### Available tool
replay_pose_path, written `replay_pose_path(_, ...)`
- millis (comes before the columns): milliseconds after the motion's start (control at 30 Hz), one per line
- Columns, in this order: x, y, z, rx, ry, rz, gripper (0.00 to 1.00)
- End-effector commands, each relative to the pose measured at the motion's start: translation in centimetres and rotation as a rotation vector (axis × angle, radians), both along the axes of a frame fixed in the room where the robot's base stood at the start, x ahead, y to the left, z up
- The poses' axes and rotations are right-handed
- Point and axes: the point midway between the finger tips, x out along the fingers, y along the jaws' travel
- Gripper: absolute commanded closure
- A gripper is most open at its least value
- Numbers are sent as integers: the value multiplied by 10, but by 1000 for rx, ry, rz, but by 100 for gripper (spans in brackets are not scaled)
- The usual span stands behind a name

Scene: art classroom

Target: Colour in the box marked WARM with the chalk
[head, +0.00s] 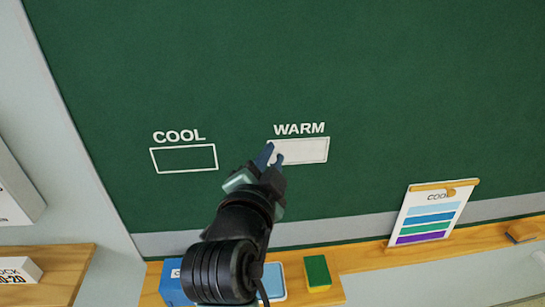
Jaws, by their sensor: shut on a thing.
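The box marked WARM (305,149) is on the green chalkboard, right of centre. Its visible inside is filled with pale, whitish colour. The gripper covers its lower left part. The box marked COOL (184,158) is to the left, with a white outline and a bare green inside. My gripper (270,157) is at the left end of the WARM box, its dark fingers pointing up at the board. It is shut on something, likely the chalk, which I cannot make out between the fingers. I cannot tell whether it touches the board.
A wooden ledge (360,277) runs below the board. The board above the boxes is clear.

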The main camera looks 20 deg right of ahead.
Motion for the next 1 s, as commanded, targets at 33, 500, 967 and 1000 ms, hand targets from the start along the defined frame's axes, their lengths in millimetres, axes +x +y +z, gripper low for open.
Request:
replay_pose_path(33,-4,1,-1,0,-1,1,100)
replay_pose_path(500,-49,14,-1,-1,0,1,100)
replay_pose_path(967,-66,19,0,0,1,-1,100)
replay_pose_path(1000,-66,19,0,0,1,-1,100)
